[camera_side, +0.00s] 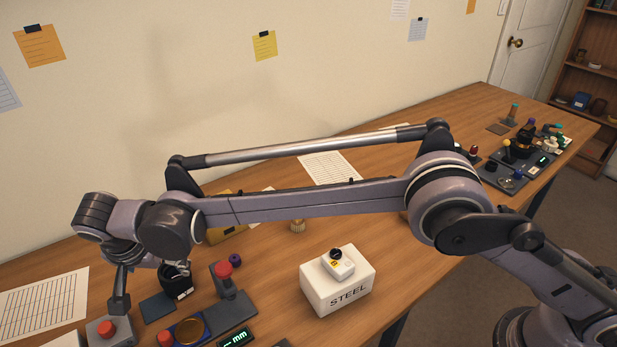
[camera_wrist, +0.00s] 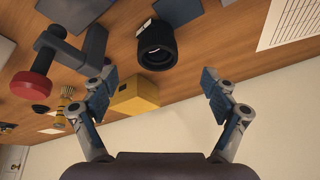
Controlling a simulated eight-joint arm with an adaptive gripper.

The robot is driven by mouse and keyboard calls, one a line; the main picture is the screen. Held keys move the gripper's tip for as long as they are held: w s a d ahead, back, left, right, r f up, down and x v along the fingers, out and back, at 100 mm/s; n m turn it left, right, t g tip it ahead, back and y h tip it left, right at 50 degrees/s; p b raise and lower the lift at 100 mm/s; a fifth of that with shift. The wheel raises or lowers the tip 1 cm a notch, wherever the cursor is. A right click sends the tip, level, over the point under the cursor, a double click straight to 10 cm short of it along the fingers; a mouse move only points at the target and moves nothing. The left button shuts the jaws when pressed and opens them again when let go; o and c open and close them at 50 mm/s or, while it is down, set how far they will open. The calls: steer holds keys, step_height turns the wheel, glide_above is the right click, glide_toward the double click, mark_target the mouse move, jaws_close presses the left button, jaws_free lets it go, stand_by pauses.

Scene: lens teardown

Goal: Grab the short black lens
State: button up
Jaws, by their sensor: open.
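A short black lens (camera_wrist: 157,45) stands on the wooden table in the wrist view, its dark round opening showing. It lies beyond the gap between my fingertips, near the top middle of that picture. In the side view the black lens (camera_side: 179,285) is at the lower left, partly hidden by my gripper. My gripper (camera_wrist: 158,83) is open and empty, with its two fingers spread wide. In the side view my gripper (camera_side: 146,287) hangs over the table with one finger to the left of the lens. I cannot tell whether either finger touches it.
A yellow box (camera_wrist: 134,96) is close to the lens. A grey stand with a red knob (camera_side: 224,270) is to its right in the side view. A dark flat pad (camera_side: 157,307), a red-button box (camera_side: 107,329) and a white STEEL block (camera_side: 337,284) are nearby.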

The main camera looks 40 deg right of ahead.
mark_target(171, 275)
steer(key=x, duration=0.5)
steer(key=shift+w+f, duration=0.1)
steer(key=shift+f, duration=0.2)
steer(key=shift+d+x, duration=0.15)
steer(key=shift+x, duration=1.15)
steer(key=shift+d+x, duration=0.15)
steer(key=shift+x, duration=1.1)
steer(key=shift+r, duration=0.1)
steer(key=c, duration=1.4)
